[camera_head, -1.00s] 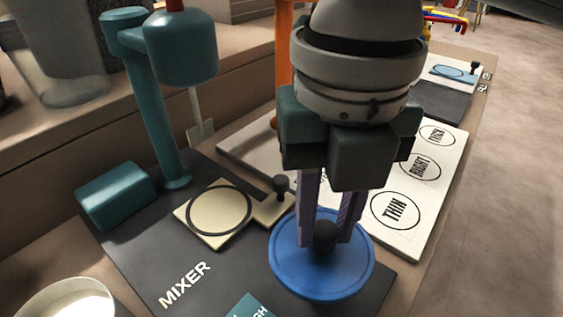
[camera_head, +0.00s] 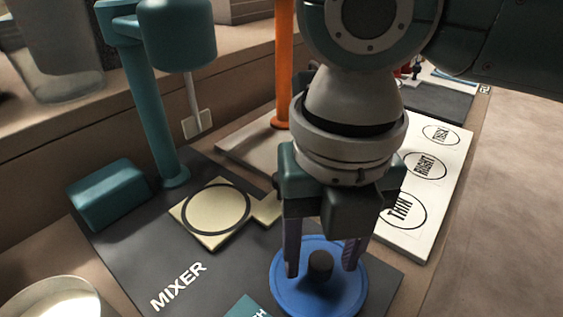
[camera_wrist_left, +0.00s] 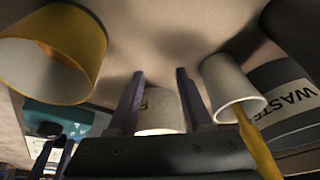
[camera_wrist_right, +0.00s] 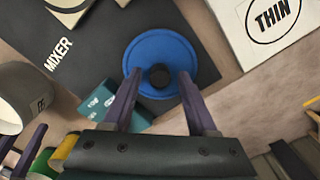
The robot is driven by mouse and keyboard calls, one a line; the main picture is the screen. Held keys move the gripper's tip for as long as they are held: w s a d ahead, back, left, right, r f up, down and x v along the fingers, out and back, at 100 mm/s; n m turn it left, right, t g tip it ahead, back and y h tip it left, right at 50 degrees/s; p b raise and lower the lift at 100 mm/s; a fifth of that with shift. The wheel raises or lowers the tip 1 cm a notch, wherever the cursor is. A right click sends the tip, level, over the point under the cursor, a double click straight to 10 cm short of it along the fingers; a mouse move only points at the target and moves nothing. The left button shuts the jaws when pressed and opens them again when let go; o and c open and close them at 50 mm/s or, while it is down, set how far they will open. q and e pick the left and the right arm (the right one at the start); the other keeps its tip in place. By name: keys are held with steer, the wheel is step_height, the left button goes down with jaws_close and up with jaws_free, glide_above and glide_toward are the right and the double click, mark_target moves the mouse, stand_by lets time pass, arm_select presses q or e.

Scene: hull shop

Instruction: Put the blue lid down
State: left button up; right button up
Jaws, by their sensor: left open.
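The blue lid (camera_head: 290,293) with its black knob (camera_head: 320,263) lies flat on the front right part of the dark mixer mat (camera_head: 130,255). It also shows in the right wrist view (camera_wrist_right: 195,55). My right gripper (camera_head: 320,271) is open above the lid. Its two fingers stand on either side of the knob, with a gap on each side. My left gripper (camera_wrist_left: 159,72) shows only in its own wrist view. It is open, with nothing between its fingers; a pale cup (camera_wrist_left: 160,112) is beyond them.
A teal mixer stand (camera_head: 150,110) and a cream pad with a black ring (camera_head: 215,238) are left of the lid. A white board with marked circles (camera_head: 425,235) lies to the right. The left wrist view shows a yellow cup (camera_wrist_left: 95,50) and a waste bin (camera_wrist_left: 285,75).

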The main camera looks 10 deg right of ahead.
mark_target(322, 260)
steer(key=shift+r, duration=0.1)
arm_select(q)
step_height(322, 260, up, 6)
steer(key=p, duration=0.5)
steer(key=shift+f+p, duration=0.2)
steer(key=shift+p, duration=0.1)
arm_select(e)
step_height(322, 260, up, 12)
arm_select(q)
steer(key=shift+w, duration=0.1)
arm_select(e)
steer(key=s+a+f+m+t+y, duration=0.2)
steer(key=s+a+f+m+y, duration=0.3)
steer(key=m, duration=0.8)
steer(key=s+d+f+m+h, duration=0.2)
steer(key=s+d+m, duration=0.1)
steer(key=d+m, duration=0.4)
steer(key=s+d+f+m+t+h, duration=0.1)
steer(key=s+d+m+h, duration=0.1)
steer(key=s+d+m, duration=0.2)
steer(key=d+m, duration=0.3)
steer(key=m, duration=0.5)
steer(key=shift+d+f+m+t+h, duration=0.2)
steer(key=shift+f+m+t+h, duration=0.1)
steer(key=shift+f+m+h, duration=0.1)
steer(key=shift+s, duration=0.1)
